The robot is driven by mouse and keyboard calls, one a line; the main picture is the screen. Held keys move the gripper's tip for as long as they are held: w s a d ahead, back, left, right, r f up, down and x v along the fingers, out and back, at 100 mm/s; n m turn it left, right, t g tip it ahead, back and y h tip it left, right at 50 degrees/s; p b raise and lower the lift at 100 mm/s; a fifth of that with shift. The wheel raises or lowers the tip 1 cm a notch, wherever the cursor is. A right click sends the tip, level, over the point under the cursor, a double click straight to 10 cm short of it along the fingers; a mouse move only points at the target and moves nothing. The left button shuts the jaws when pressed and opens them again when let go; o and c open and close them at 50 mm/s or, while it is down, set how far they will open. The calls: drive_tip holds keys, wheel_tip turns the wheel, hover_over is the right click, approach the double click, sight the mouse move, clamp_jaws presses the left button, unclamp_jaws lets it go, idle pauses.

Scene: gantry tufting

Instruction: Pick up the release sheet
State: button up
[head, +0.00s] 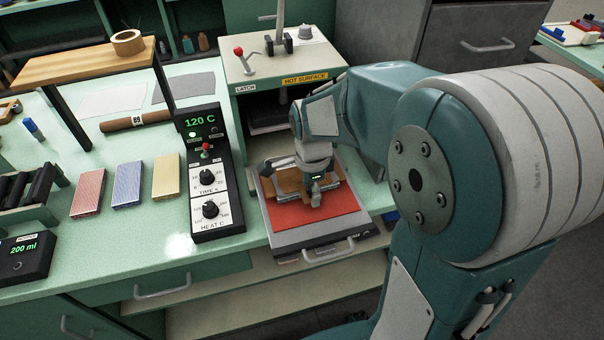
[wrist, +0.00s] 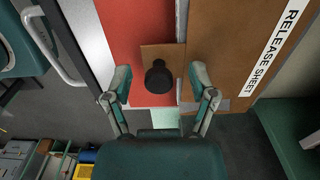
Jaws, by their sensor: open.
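The release sheet (wrist: 222,50) is a brown sheet with a white label reading RELEASE SHEET, at the right of the wrist view. In the head view its brown surface (head: 287,186) shows partly behind my gripper (head: 316,196), above the red pad (head: 318,228). A small brown tab (wrist: 150,55) with a black knob (wrist: 159,78) lies over the red pad (wrist: 135,30). Whether the tab joins the sheet is unclear. My gripper (wrist: 160,82) is open, with one finger on each side of the knob and visible gaps to it.
The red pad lies in a pulled-out press drawer with a front handle (head: 328,251). The press (head: 283,75) behind is marked HOT SURFACE. A control box (head: 210,180) reading 120 C stands close at the left. Coloured blocks (head: 128,184) lie farther left.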

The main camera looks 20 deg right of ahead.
clamp_jaws()
drive_tip(key=shift+r, duration=0.5)
wheel_tip(320, 180, up, 2)
drive_tip(key=shift+r, duration=0.25)
drive_tip(key=s+r, duration=1)
drive_tip(key=s, duration=0.4)
drive_tip(key=w+f, duration=0.6)
drive_tip(key=w, duration=0.6)
drive_tip(key=shift+f, duration=3.15)
